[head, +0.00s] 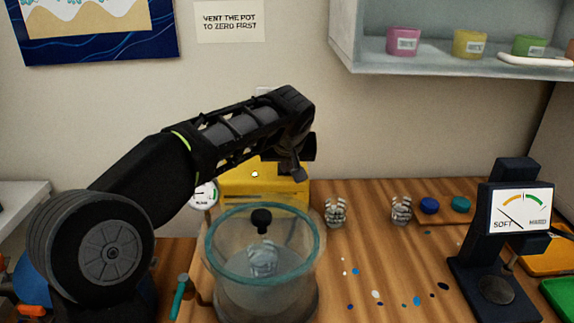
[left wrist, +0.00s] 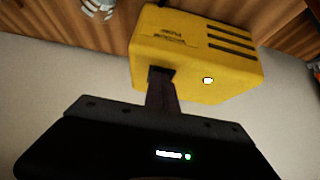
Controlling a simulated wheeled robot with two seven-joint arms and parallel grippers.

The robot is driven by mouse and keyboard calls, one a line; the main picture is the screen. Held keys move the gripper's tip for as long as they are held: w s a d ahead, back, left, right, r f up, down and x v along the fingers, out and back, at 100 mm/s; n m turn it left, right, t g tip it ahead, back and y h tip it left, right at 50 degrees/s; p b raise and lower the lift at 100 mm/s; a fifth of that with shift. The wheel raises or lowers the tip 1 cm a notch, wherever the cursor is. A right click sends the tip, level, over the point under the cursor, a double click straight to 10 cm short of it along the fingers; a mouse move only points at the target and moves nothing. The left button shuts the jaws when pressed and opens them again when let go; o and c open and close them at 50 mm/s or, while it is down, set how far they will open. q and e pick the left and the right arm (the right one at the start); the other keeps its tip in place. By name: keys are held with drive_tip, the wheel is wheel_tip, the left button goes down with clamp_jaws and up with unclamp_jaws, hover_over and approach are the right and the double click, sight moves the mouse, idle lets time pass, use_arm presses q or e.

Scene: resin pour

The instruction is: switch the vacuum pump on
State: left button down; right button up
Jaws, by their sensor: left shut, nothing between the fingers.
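The vacuum pump (head: 235,187) is a yellow box at the back of the bench, behind the clear pot. My left gripper (head: 299,174) is shut and empty at the pump's right end in the head view. In the left wrist view its fingertips (left wrist: 161,74) overlap the pump's face beside the lit spot. I cannot tell whether they touch it; they hide part of that face. My right gripper is not in view.
The clear pot (head: 265,300) with a teal rim and black knob stands in front of the pump; a pale casting shows inside. A round gauge (head: 203,195) is to its left. Two clear figures (head: 335,212) stand right. A SOFT/HARD meter (head: 517,210) stands at far right.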

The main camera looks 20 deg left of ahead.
use_arm(q)
drive_tip(key=shift+r, duration=0.15)
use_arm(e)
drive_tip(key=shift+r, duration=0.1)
use_arm(q)
drive_tip(key=shift+r+p, duration=0.55)
drive_tip(key=shift+r, duration=0.15)
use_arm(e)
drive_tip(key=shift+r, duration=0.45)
